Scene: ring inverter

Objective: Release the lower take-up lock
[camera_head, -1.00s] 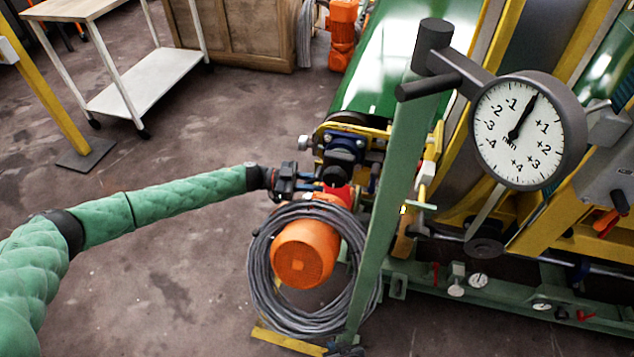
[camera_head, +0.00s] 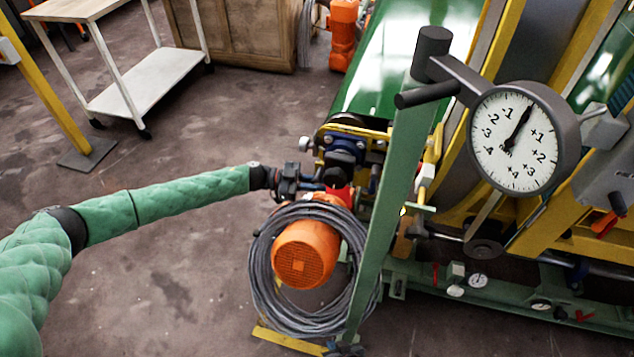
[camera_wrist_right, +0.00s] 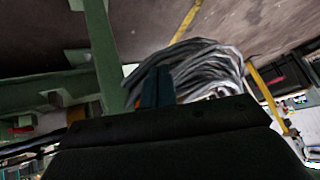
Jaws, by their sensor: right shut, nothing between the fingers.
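Contact with the red part cannot be told. I cannot tell which part is the lower take-up lock. Red handles (camera_head: 435,273) sit on the low green frame. A round dial gauge (camera_head: 516,140) has its needle between -1 and +1.
An orange motor (camera_head: 304,254) sits inside the cable coil (camera_head: 265,283), below the gripper. A slanted green post (camera_head: 385,220) stands right of them. A white-shelved cart (camera_head: 145,80) and yellow post (camera_head: 50,85) are at left. The floor (camera_head: 160,250) between is clear.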

